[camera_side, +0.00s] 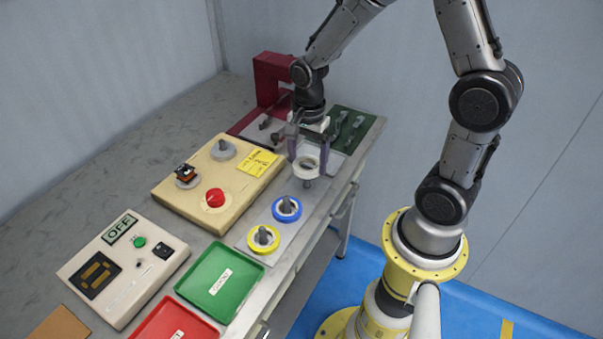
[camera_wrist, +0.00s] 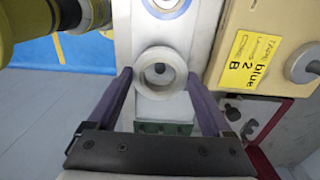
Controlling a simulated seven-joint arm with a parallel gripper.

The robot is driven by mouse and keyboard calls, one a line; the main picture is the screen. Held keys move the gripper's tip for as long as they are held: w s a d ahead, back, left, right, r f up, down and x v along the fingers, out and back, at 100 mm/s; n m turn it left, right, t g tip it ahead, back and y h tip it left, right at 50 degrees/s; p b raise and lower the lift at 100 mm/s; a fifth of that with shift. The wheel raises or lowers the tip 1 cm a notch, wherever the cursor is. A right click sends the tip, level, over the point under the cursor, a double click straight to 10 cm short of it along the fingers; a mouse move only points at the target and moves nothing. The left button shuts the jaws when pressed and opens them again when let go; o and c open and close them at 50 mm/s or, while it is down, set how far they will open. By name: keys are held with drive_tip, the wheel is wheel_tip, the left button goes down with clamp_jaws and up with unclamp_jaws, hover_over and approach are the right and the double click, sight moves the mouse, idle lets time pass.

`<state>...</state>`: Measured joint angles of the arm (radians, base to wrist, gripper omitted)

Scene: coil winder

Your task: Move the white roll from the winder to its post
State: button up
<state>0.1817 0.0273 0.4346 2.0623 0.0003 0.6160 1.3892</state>
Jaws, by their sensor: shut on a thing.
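The white roll (camera_side: 306,167) is a pale ring held flat between the fingers of my gripper (camera_side: 308,153). In the wrist view the roll (camera_wrist: 148,90) sits between the two purple fingertips of my gripper (camera_wrist: 161,76). A grey post (camera_side: 308,184) shows just below the roll in the side view, and a dark spot shows through the roll's hole in the wrist view. I cannot tell whether the post's tip is inside the hole. The winder seems to be the cream box (camera_side: 172,192), with a bare grey spindle (camera_side: 223,149) at its back.
A blue roll (camera_side: 286,209) and a yellow roll (camera_side: 263,239) sit around posts on the grey strip nearer the front. The cream box has a red button (camera_side: 215,197) and a yellow note (camera_side: 257,162). A green tray (camera_side: 220,283) and a red frame (camera_side: 268,80) stand at opposite ends.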

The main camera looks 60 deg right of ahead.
sight(307, 186)
drive_tip(key=shift+f, duration=0.6)
drive_tip(key=shift+f, duration=0.35)
drive_tip(key=shift+f, duration=1)
drive_tip(key=shift+f, duration=0.35)
drive_tip(key=shift+f, duration=0.55)
drive_tip(key=o, duration=1.1)
wheel_tip(307, 186, up, 14)
drive_tip(key=shift+f, duration=0.1)
